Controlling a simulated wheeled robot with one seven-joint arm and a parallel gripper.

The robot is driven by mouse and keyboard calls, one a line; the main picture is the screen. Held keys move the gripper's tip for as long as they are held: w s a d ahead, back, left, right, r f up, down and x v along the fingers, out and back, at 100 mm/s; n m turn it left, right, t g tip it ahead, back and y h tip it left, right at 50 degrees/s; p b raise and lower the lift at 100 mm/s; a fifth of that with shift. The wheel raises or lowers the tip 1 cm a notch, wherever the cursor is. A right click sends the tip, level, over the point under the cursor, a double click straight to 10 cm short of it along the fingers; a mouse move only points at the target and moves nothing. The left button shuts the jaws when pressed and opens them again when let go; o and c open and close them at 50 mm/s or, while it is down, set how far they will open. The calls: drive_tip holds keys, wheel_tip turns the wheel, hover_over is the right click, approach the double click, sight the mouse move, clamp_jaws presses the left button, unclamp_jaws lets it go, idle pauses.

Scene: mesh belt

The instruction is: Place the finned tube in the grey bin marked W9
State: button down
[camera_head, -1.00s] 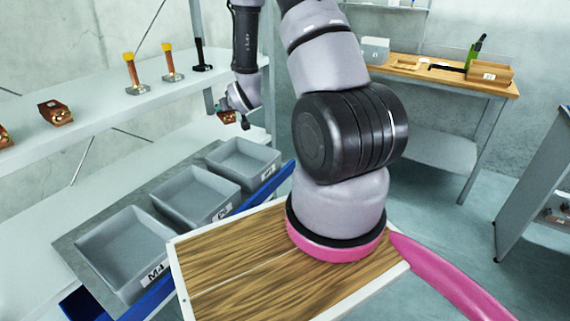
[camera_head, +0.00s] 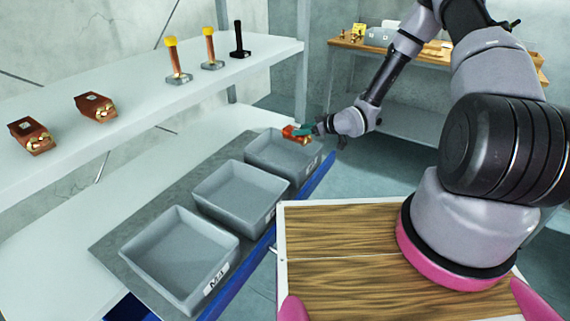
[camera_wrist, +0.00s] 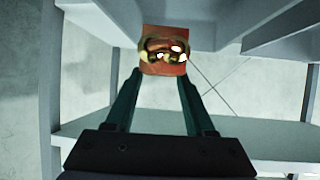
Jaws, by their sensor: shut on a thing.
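My gripper (camera_head: 309,131) is shut on a reddish-brown block with shiny, gold-like round parts (camera_head: 294,134), probably the finned tube. In the wrist view the block (camera_wrist: 163,65) sits between the two fingertips (camera_wrist: 160,82). In the head view it appears at the back rim of the farthest grey bin (camera_head: 262,147), above it or just beyond; I cannot tell which. That bin looks empty, and its label is too small to read. The middle grey bin (camera_head: 238,188) and the near bin marked M4 (camera_head: 180,255) are empty. No W9 mark is readable.
Two similar reddish-brown blocks (camera_head: 31,136) (camera_head: 95,107) stand on the white upper shelf (camera_head: 140,115). Two yellow-topped pieces (camera_head: 175,62) (camera_head: 211,48) and a black one (camera_head: 239,40) stand there too. A wooden-topped bench (camera_head: 345,42) is behind my arm.

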sight(301, 145)
drive_tip(key=shift+s+a+f+n+g+y, duration=0.2)
drive_tip(key=shift+a+f+n+g, duration=0.1)
drive_tip(key=shift+a, duration=0.2)
drive_tip(key=shift+s+a+f+n+g+y, duration=0.1)
drive_tip(key=shift+a+f+n+g+y, duration=0.15)
drive_tip(key=shift+a, duration=0.25)
drive_tip(key=f, duration=0.5)
drive_tip(key=shift+a+f, duration=0.3)
drive_tip(key=shift+f, duration=2.15)
drive_tip(key=shift+c, duration=1.3)
unclamp_jaws()
drive_tip(key=shift+f, duration=0.1)
